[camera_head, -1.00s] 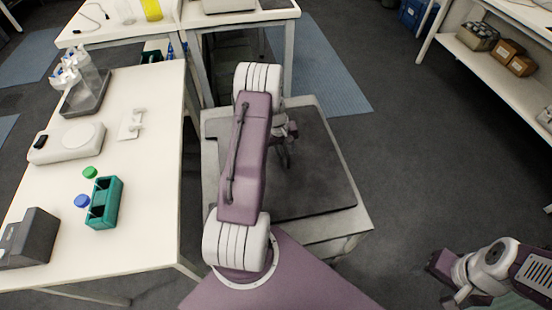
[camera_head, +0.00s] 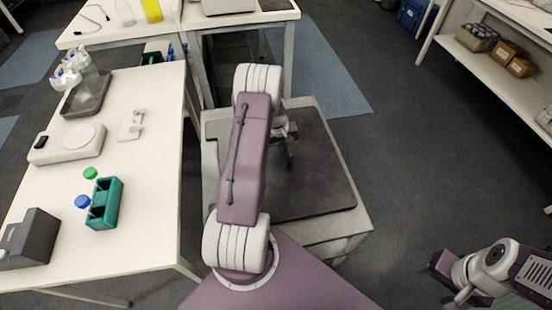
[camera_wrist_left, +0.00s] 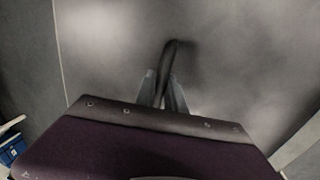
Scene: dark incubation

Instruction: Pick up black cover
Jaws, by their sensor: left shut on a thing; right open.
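The black cover (camera_head: 312,180) is a flat dark lid lying on the pale box in the middle of the head view. In the left wrist view it fills most of the background as a grey surface (camera_wrist_left: 240,60), with a dark upright handle (camera_wrist_left: 172,58). My left gripper (camera_head: 290,150) is over the cover, partly behind my own arm. In the left wrist view my left gripper (camera_wrist_left: 163,92) is shut on the handle. My right gripper (camera_head: 442,268) is at the lower right, away from the cover; its fingers are hard to make out.
The pale box (camera_head: 335,238) stands right of a white table (camera_head: 140,240). That table holds a green rack (camera_head: 104,203), a white device (camera_head: 68,145) and bottles in a dark tray (camera_head: 88,94). Open floor (camera_head: 430,170) lies to the right, before shelves (camera_head: 470,60).

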